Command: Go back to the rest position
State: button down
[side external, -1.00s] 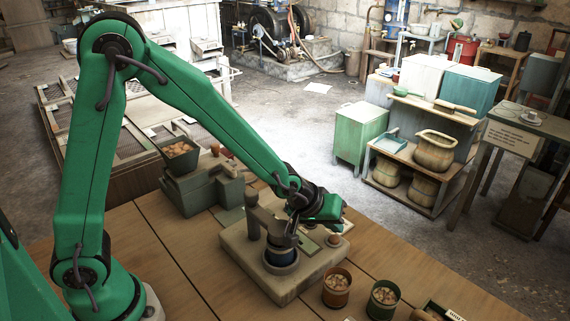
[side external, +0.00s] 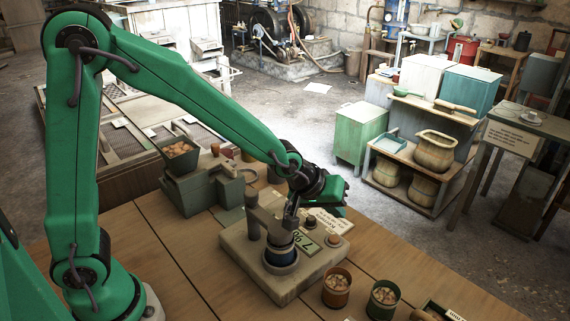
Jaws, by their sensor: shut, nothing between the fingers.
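My gripper (side external: 328,195) is shut and empty. It hangs above the back right of the belt-drive fixture, apart from it. The fixture is a pale block (side external: 250,262) on the wooden bench, with a dark upright post (side external: 256,210) and a round dark blue-grey part (side external: 281,257) on top. My wrist and gripper hide some of the bench behind the fixture.
Two cups of small brown pieces, one rust-coloured (side external: 337,288) and one green (side external: 382,299), stand in front right. A green machine with a hopper (side external: 180,158) stands at the back left. The bench (side external: 150,240) is clear at left.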

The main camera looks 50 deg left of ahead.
dwell(0.4)
jog(key=s+a+r+m, duration=0.1)
jog(key=s+a+r, duration=0.3)
jog(key=s, duration=0.3)
jog(key=s+a+r+m+g+y, duration=0.1)
jog(key=s+a+r, duration=0.3)
jog(key=s, duration=0.4)
jog(key=s+a+r+m+y, duration=0.1)
jog(key=s+a+r+m, duration=0.2)
jog(key=s+a, duration=0.3)
jog(key=shift+s+a+r, duration=0.2)
jog(key=shift+s+r, duration=0.4)
jog(key=shift+s, duration=0.55)
dwell(2.0)
